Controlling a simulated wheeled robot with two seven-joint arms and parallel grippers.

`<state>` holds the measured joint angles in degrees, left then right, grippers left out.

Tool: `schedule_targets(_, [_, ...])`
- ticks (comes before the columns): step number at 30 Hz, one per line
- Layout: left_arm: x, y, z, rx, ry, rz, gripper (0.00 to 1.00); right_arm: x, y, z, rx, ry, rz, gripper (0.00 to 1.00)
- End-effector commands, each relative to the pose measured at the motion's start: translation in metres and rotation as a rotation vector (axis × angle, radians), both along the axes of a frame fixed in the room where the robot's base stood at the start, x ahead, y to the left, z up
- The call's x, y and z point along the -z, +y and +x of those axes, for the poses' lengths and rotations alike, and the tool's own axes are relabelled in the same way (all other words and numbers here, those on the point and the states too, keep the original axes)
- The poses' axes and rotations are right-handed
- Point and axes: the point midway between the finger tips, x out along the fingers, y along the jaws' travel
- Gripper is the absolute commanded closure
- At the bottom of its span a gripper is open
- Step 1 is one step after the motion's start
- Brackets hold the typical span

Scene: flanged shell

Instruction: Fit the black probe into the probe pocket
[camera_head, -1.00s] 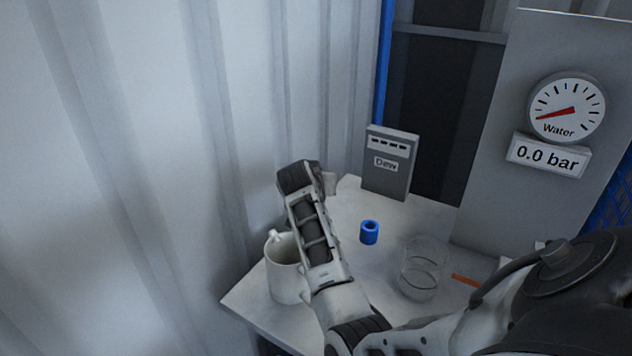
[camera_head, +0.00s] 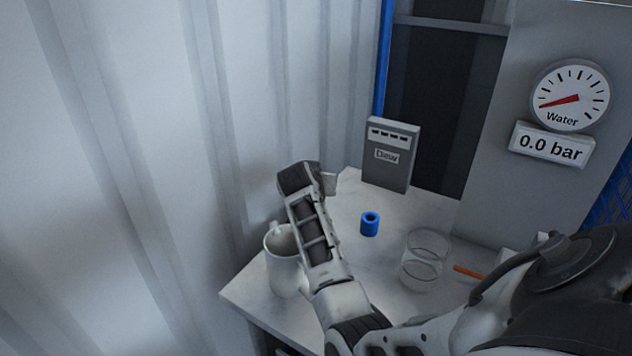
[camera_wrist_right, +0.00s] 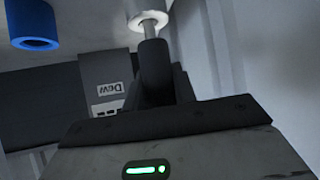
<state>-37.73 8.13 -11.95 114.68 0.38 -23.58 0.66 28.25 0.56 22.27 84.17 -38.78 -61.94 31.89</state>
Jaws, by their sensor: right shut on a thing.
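My right gripper (camera_head: 306,178) is over the back left part of the table in the head view, its fingers mostly hidden behind its body. In the right wrist view the right gripper (camera_wrist_right: 163,92) is shut on a dark, rounded cylinder that looks like the black probe (camera_wrist_right: 155,62). A small white disc with a shiny centre (camera_wrist_right: 148,20) shows just past the cylinder's end; I cannot tell whether it is the probe pocket or whether they touch. The probe is hidden in the head view. My left gripper is not in view.
A grey box marked Dew (camera_head: 390,157) stands at the table's back. A blue ring (camera_head: 369,224), a clear glass (camera_head: 424,262) and an orange stick (camera_head: 469,272) are to the right of my wrist. A white mug (camera_head: 283,270) is close on its left. A corrugated wall (camera_head: 130,150) bounds the left.

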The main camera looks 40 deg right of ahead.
Motion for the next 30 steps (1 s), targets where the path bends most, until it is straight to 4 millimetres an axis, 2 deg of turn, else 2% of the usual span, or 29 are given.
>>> schedule_targets(21, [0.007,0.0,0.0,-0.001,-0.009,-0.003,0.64,0.019,0.0,0.0,0.0,0.0,0.0,1.0])
schedule_targets(22, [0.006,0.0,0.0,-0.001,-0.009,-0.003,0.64,0.019,0.0,0.0,0.0,-0.001,-0.001,0.7])
schedule_targets(24, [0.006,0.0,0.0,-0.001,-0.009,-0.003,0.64,0.018,0.0,0.0,0.001,-0.001,0.0,0.51])
schedule_targets(25, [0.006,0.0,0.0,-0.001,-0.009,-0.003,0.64,0.018,0.0,0.0,0.001,-0.001,0.0,0.48])
schedule_targets(30, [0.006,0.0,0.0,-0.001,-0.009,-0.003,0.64,0.018,0.0,0.0,0.0,0.0,0.0,0.48])
